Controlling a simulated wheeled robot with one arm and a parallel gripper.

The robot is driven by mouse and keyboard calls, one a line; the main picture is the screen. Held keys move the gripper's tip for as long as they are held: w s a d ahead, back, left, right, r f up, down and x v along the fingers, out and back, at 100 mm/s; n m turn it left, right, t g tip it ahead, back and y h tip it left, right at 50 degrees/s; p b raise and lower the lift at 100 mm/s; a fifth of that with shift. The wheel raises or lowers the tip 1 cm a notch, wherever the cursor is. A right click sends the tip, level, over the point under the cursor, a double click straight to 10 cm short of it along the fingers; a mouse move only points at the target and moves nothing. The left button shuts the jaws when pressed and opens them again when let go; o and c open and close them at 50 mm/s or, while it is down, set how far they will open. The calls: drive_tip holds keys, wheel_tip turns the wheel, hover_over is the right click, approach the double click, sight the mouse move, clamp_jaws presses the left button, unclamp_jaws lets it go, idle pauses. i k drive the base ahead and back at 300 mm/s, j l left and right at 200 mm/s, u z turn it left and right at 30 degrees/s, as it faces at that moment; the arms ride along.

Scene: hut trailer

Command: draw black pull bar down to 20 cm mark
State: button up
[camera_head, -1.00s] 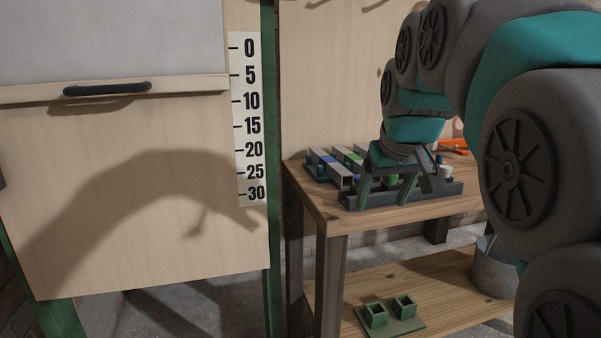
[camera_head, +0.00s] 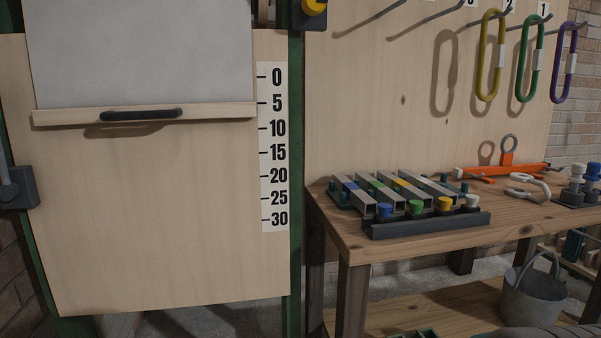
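The black pull bar (camera_head: 141,114) is a short dark handle on a pale wooden rail (camera_head: 215,111) at the bottom edge of a grey-white sheet (camera_head: 140,50). The sheet hangs in front of a plywood board (camera_head: 150,215). A white scale strip (camera_head: 266,150) at the board's right edge is marked 0 to 30. The rail sits a little below the 5 mark. The 20 mark (camera_head: 277,176) is well below the bar. My gripper is out of view, and nothing touches the bar.
A wooden workbench (camera_head: 345,240) stands right of the board, with a rack of metal bars (camera_head: 400,190) and orange tool (camera_head: 505,165). Coloured loops (camera_head: 490,55) hang above. A bucket (camera_head: 530,295) sits below. The space before the board looks clear.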

sight(111, 59)
drive_tip(key=u, duration=1.35)
